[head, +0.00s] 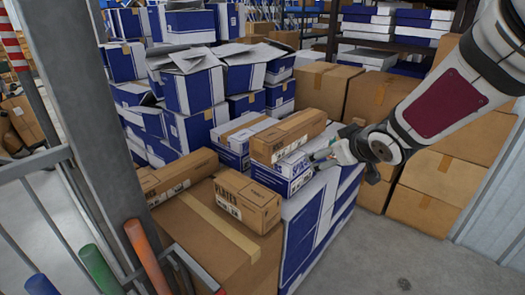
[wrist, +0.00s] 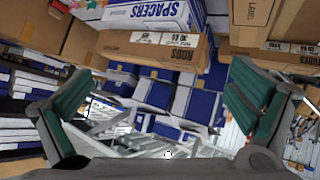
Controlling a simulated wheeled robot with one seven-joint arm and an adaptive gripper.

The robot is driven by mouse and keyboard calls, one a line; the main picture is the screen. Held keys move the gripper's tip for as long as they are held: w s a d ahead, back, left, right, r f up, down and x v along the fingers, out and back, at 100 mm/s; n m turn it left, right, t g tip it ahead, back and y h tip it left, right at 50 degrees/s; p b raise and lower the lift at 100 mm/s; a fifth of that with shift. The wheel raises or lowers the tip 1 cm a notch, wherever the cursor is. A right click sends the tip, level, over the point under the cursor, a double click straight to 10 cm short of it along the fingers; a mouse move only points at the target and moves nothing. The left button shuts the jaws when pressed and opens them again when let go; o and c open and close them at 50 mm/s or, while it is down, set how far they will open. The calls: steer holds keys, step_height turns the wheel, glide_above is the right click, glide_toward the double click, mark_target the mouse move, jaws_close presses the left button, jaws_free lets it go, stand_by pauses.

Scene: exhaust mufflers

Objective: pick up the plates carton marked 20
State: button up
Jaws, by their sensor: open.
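A small brown carton (head: 240,202) lies on a larger brown box at the front of the stack in the head view. Its dark print looks like PLATES; its number is too small to read surely. My gripper (head: 322,157) is at the right end of a blue and white carton (head: 282,172), behind and to the right of the small brown carton. In the wrist view my gripper (wrist: 160,108) has its two green-padded fingers wide apart, with nothing held between them. I cannot make out the plates carton surely in the wrist view.
A long brown carton (head: 287,136) lies on the blue and white one. The wrist view shows a SPACERS carton (wrist: 150,14) and a brown carton reading like RODS (wrist: 150,45). Another brown carton (head: 178,175) lies left. A grey post (head: 85,110) stands left; bare floor (head: 400,255) is at right.

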steer(key=w+a+f+n+g+y+b, duration=0.1)
steer(key=w+a+f+n+y+b, duration=0.3)
steer(key=a+f, duration=0.7)
steer(key=g+y, duration=0.1)
steer(key=y, duration=0.3)
glide_toward(248, 189)
steer(key=b+x, duration=0.2)
steer(key=x, duration=0.7)
steer(key=shift+w+a+f, duration=0.1)
steer(key=shift+w+a, duration=0.15)
steer(key=shift+a, duration=0.05)
steer(key=c, duration=1.9)
